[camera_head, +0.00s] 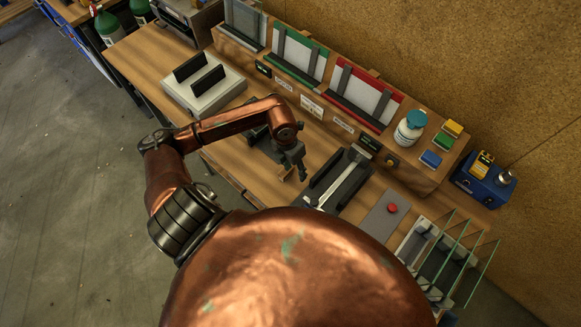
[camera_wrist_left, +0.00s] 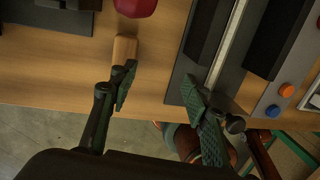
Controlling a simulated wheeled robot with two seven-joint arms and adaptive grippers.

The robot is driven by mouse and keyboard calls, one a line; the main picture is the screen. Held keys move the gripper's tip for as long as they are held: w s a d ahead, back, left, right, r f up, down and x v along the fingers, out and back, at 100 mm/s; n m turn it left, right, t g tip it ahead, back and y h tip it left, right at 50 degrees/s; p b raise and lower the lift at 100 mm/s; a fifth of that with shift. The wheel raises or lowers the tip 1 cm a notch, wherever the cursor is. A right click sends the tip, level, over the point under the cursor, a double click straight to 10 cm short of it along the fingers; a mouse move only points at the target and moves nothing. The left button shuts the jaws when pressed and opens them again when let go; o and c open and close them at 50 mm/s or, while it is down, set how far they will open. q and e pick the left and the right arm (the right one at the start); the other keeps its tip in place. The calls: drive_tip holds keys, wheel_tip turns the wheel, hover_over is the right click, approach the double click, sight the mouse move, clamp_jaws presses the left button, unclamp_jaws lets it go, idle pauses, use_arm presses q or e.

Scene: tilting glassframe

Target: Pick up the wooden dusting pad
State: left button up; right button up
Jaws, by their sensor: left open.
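A small wooden block, which looks like the dusting pad (camera_wrist_left: 124,48), lies on the workbench in the left wrist view, close to the bench's front edge. My left gripper (camera_head: 293,170) is open and empty over the front of the bench in the head view. In the left wrist view, the open left gripper (camera_wrist_left: 160,92) has its left finger overlapping the pad's near end, and the right finger is well to the right. I cannot tell whether that finger touches it. In the head view the arm and gripper mostly hide the pad. My right gripper is out of view.
A dark fixture with a metal rail (camera_head: 345,180) stands just right of the gripper. A red object (camera_wrist_left: 135,6) sits just beyond the pad. Glass panes in a rack (camera_head: 445,255) stand at right. A white block with dark uprights (camera_head: 204,88) stands at left.

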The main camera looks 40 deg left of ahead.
sight(286, 172)
use_arm(q)
drive_tip(key=shift+y, duration=0.9)
drive_tip(key=a, duration=0.4)
drive_tip(key=shift+w+a+f, duration=0.1)
drive_tip(key=shift+w+f, duration=0.1)
drive_tip(key=shift+a+f, duration=0.1)
drive_tip(key=shift+f, duration=0.7)
wheel_tip(286, 172, down, 6)
drive_tip(key=shift+r+p, duration=0.1)
drive_tip(key=shift+p, duration=0.75)
clamp_jaws()
